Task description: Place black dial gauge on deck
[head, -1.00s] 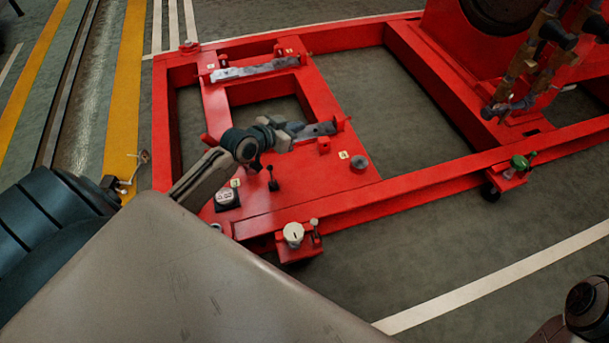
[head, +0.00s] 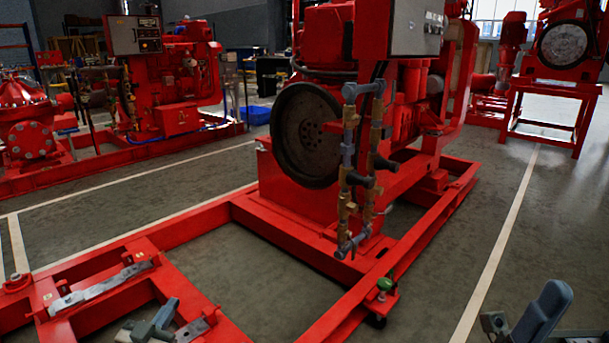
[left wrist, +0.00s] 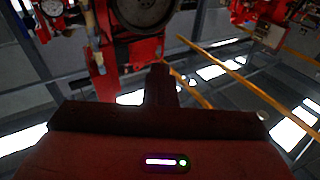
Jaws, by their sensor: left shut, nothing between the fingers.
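The black dial gauge is not identifiable in the current head view. The red deck (head: 188,288) of the pumpset frame shows at the lower left, cut off by the bottom edge. My left gripper (head: 160,322) is at the bottom edge over this deck, shut and empty. My right gripper (head: 542,316) is partly in view at the lower right, and its jaws cannot be judged. The left wrist view shows a dark wrist body and, upside down, machinery and the ceiling; no gauge in a grip shows there.
A worn metal strip (head: 100,288) lies on the deck. The red engine with a dark flywheel (head: 305,135) and vertical pipes (head: 350,170) stands behind. Open floor (head: 440,270) lies right of the rail.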

